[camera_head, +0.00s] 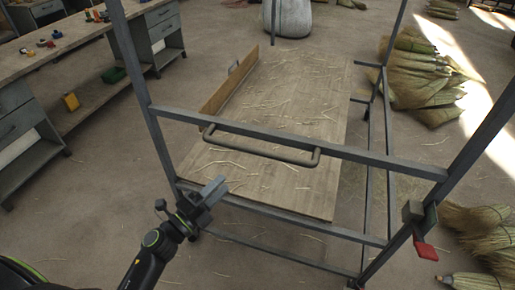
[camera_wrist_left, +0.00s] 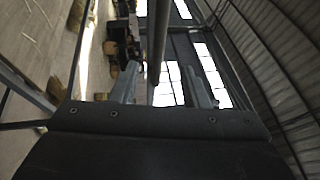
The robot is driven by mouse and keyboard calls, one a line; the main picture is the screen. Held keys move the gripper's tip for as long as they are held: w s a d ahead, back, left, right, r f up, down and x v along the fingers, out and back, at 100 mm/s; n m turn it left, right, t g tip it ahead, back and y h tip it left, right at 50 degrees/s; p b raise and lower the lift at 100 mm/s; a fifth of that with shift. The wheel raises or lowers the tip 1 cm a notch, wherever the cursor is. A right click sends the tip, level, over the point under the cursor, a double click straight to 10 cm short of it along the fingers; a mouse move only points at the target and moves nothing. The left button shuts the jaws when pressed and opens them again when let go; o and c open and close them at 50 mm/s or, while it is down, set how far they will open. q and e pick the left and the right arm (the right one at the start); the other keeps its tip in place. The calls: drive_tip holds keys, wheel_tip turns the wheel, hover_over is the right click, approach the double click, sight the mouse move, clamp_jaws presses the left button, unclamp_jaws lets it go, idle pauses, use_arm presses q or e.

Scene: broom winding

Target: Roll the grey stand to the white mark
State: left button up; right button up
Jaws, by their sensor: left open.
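The grey stand (camera_head: 300,142) is a tall metal frame with a wooden shelf (camera_head: 290,95) strewn with straw. A dark handle (camera_head: 262,152) spans its front crossbar, and a red pedal-like piece (camera_head: 426,250) sits at its near right post. My left gripper (camera_head: 211,189) is at the stand's near left corner, below and left of the handle. In the left wrist view its fingers (camera_wrist_left: 162,88) are apart, with a grey bar (camera_wrist_left: 158,42) in line with the gap; I cannot tell whether they touch it. My right gripper and the white mark are not visible.
A workbench (camera_head: 70,38) with drawers and small coloured items stands at left. Brooms (camera_head: 425,75) lie at the right, with more brooms (camera_head: 480,230) near the front right. A pale sack-like container (camera_head: 288,18) stands behind. Floor left of the stand is mostly clear.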

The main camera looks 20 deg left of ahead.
sight(257, 151)
use_arm(q)
drive_tip(key=shift+p+x, duration=1.5)
drive_tip(key=shift+x, duration=6)
clamp_jaws()
